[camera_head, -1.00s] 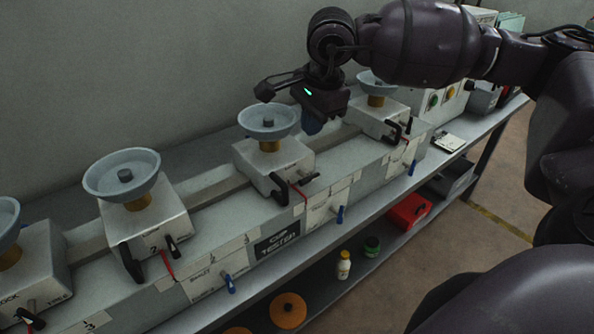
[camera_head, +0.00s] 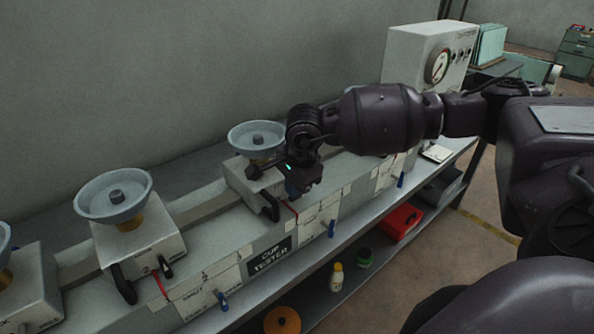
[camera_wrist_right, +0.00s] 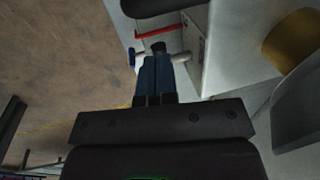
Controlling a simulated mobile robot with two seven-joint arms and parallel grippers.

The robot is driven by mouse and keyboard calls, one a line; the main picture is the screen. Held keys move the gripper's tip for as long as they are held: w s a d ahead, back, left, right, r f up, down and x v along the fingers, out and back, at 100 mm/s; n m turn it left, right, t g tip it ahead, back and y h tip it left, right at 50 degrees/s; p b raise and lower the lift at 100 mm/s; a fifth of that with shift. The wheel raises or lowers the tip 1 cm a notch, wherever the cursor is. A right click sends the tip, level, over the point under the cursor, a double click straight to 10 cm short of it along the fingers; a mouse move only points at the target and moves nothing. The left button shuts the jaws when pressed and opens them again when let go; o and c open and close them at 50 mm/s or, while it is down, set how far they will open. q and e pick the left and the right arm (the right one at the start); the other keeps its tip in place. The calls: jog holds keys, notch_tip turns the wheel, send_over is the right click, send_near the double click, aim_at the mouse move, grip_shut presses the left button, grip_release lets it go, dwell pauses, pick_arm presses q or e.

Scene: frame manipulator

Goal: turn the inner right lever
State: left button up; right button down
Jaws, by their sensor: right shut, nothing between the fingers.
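The cup tester carries a row of units, each with a grey bowl and levers on its front. The inner right unit (camera_head: 238,176) is the one beneath my right gripper (camera_head: 293,190). The large black handle (camera_head: 269,205) of that unit shows just left of the gripper. In the right wrist view, the right gripper (camera_wrist_right: 154,80) has its blue fingers together and empty. The small lever's black tip (camera_wrist_right: 158,47) shows at or just beyond the fingertips, its grey shaft (camera_wrist_right: 184,57) running right to the unit. I cannot tell whether they touch. The head view hides this lever behind the gripper.
The inner left unit (camera_head: 137,245) has its own black handle and lever. Blue valves (camera_head: 332,229) stick out along the bench front. A white bottle (camera_head: 336,277) and a red box (camera_head: 401,220) sit on the lower shelf. A gauge box (camera_head: 417,50) stands behind my right arm.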

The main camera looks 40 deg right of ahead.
jog(key=shift+w+f, duration=0.1)
jog(key=shift+f, duration=0.45)
jog(key=shift+a+f+b, duration=0.1)
jog(key=shift+b, duration=0.2)
